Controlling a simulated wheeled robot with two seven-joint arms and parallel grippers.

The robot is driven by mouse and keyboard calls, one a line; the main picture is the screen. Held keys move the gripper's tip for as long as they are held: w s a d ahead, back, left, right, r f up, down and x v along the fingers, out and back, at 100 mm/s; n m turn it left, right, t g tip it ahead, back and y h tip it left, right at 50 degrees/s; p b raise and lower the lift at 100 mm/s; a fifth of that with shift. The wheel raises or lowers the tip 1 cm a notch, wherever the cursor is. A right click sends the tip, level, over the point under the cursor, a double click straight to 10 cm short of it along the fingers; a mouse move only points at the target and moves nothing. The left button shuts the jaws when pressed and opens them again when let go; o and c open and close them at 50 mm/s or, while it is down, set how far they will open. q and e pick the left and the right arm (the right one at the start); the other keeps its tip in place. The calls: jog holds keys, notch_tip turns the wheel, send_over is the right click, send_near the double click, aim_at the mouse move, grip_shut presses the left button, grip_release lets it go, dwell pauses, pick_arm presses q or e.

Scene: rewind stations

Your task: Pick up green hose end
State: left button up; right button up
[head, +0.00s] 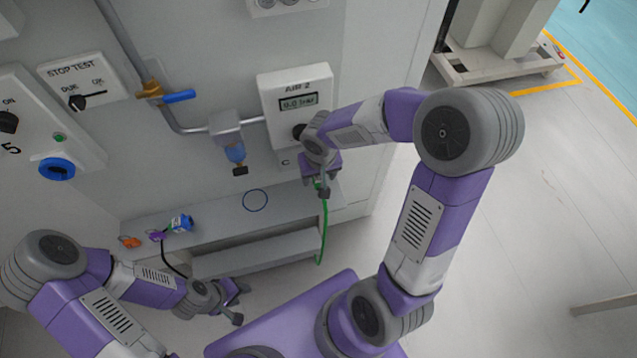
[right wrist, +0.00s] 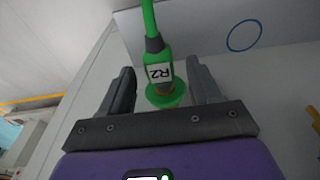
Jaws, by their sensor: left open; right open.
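The green hose end (right wrist: 160,75) carries a white R2 label and has a flared green rim. In the right wrist view it stands between the two fingers of my right gripper (right wrist: 160,68), with a visible gap on the left side. The fingers are open. In the head view my right gripper (head: 320,188) is below the AIR 2 panel, and the green hose (head: 324,232) hangs down from it. The hose end itself is mostly hidden there. My left gripper (head: 236,301) is open and empty, low in front of the ledge.
A grey ledge (head: 225,216) bears a blue ring mark (head: 255,200), a blue item (head: 181,223), a purple item (head: 157,236) and an orange item (head: 130,242). The AIR 2 panel (head: 294,87) and blue-handled valve (head: 180,96) are on the wall above.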

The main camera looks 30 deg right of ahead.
jog(key=shift+f, duration=0.1)
jog(key=shift+c, duration=0.3)
grip_shut()
jog(key=shift+s+a+r+p, duration=0.15)
jog(key=shift+s+r+p, duration=0.15)
jog(key=shift+r, duration=0.2)
jog(key=s+a+r, duration=0.1)
jog(key=s+r, duration=0.2)
jog(key=s, duration=0.3)
jog(key=s+a+r+b, duration=0.1)
jog(key=s+a+r, duration=0.1)
jog(key=s+r, duration=0.2)
jog(key=shift+s, duration=1.45)
